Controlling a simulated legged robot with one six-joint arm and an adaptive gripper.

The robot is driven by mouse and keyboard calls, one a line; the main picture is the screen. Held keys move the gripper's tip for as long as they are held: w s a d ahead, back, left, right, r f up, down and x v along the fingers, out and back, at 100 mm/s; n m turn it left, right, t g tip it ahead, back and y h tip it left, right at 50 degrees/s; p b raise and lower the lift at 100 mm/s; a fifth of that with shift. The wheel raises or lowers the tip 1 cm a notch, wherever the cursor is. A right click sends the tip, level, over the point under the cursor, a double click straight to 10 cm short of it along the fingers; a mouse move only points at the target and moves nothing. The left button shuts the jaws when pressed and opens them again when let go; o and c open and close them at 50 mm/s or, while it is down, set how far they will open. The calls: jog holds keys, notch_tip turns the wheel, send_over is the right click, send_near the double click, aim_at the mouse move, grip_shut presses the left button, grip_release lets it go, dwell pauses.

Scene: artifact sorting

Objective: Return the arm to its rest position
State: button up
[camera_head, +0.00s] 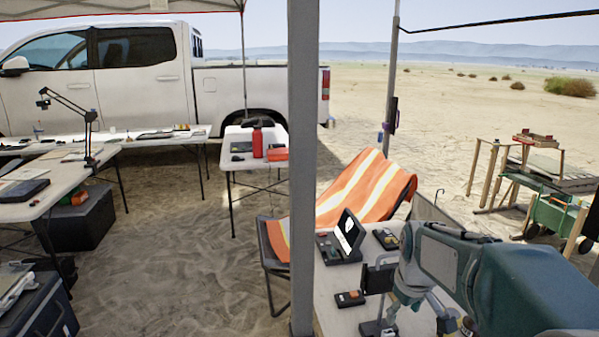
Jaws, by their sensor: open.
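My arm, teal and grey, reaches in from the lower right edge and bends down over the right-hand table (335,308). My gripper (416,316) hangs low over this table near the bottom edge, with its fingers apart. I see nothing held between them. The arm hides part of the table behind it, and the frame edge cuts off what is lower.
A black open case (348,232) and small dark boxes (349,299) lie on the table. A grey pole (303,150) stands in front. An orange striped chair (365,195) is behind. A red bottle (257,141) stands on another table.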

jog(key=s+a+r+m+t, duration=0.1)
jog(key=s+a+r+m, duration=0.1)
jog(key=s, duration=0.8)
jog(key=s+a+r+m+t, duration=0.2)
jog(key=s+a, duration=0.1)
jog(key=s, duration=0.8)
jog(key=shift+s+a+m, duration=0.15)
jog(key=shift+a+m, duration=0.15)
jog(key=shift+r, duration=0.1)
